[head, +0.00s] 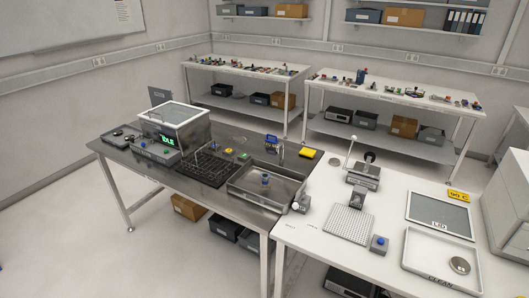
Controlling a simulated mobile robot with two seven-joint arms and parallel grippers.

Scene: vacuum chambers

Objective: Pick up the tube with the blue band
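I cannot make out a tube with a blue band for certain at this size. A small upright piece with blue on it (265,180) stands in the open metal basin (245,192) on the dark bench. Many small coloured parts, too small to tell apart, lie on the two back tables, the left one (225,68) and the right one (340,82). Neither of my grippers is in view.
The dark bench (140,163) holds a lidded chamber (174,122) with a green display and a black rack (207,168). The white bench (315,262) holds a perforated plate (349,224), a blue-knobbed block (379,244) and a tray marked CLEAN (418,268). Floor at left is clear.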

